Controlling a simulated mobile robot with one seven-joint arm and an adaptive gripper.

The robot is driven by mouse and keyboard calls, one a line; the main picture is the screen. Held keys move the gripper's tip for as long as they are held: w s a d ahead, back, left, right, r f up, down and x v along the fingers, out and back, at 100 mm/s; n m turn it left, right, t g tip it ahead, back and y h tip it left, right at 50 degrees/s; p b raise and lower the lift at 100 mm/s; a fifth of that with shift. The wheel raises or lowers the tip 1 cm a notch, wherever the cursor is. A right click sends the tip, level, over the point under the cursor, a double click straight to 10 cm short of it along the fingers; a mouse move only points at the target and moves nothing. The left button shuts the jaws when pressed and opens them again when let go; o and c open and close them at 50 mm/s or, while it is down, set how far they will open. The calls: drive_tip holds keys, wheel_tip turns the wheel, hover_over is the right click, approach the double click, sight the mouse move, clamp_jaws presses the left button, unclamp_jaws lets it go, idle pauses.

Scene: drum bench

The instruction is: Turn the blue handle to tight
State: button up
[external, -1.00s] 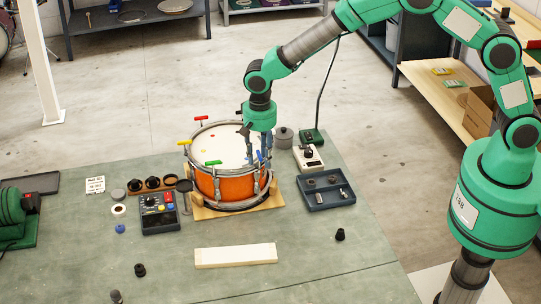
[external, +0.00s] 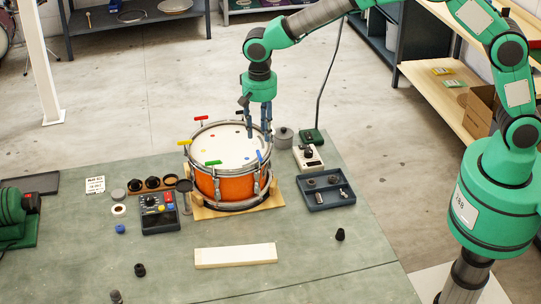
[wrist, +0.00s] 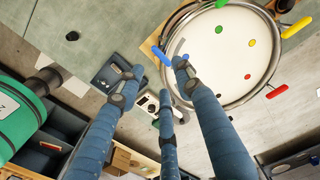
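The blue handle (external: 259,155) sits at the right rim of the orange drum (external: 222,190). In the wrist view the blue handle (wrist: 161,55) lies at the rim of the white drumhead (wrist: 240,65), near the fingertips. My gripper (external: 258,138) is above the right side of the drum, pointing down. Any tightness mark by the handle is too small to read.
Red (external: 201,118), yellow (external: 184,142) and green (external: 213,162) handles stand around the same rim. A dark blue tray (external: 326,203) and a white box (external: 308,160) are close on the right. The bench front around the pale wooden block (external: 236,256) is mostly free.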

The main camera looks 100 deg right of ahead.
drive_tip(key=shift+r, duration=0.95)
drive_tip(key=s+a+r+n+t+b, duration=0.3)
drive_tip(key=s+a+r+n+b, duration=0.35)
drive_tip(key=s+a+r, duration=1.15)
drive_tip(key=s+a+f+n+t+b, duration=0.1)
drive_tip(key=s+a+n, duration=0.5)
drive_tip(key=s, duration=0.6)
drive_tip(key=s+a+f+n+t+b, duration=0.1)
drive_tip(key=s+a+f+n, duration=0.3)
drive_tip(key=s, duration=0.9)
drive_tip(key=a+n+b, duration=0.1)
drive_tip(key=a, duration=0.1)
drive_tip(key=shift+a+n+t+b, duration=0.3)
drive_tip(key=shift+a+n+b, duration=0.05)
drive_tip(key=shift+a, duration=0.05)
